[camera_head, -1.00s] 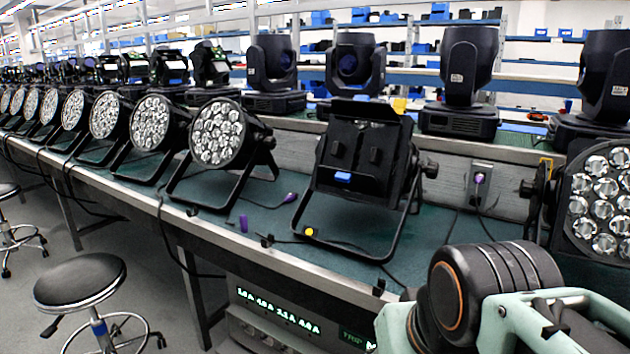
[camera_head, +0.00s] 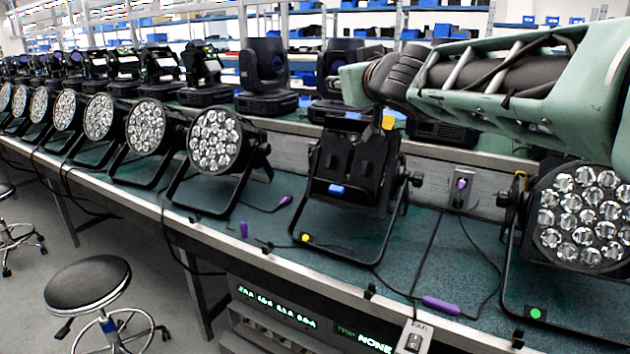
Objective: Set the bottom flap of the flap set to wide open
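The flap set (camera_head: 352,168) is on a black lamp in a U-shaped stand at the middle of the bench. Dark panels cover its front, so no lenses show. A small blue tab (camera_head: 337,189) sits low on this front, seemingly at the bottom flap, whose own outline is too dark to tell. The upper edge of the flap set is partly hidden by my arm. My arm comes in from the upper right, and its end, with my gripper (camera_head: 378,116), is just above the flap set's upper right. The fingers are too dark and small to read; contact cannot be told.
A lamp with bare lenses (camera_head: 583,215) stands at right, and a row of similar lamps (camera_head: 215,141) runs left. Moving heads (camera_head: 264,75) stand behind. A purple-sleeved cable (camera_head: 440,305) lies on the bench (camera_head: 425,250) at front. A stool (camera_head: 88,284) stands at lower left.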

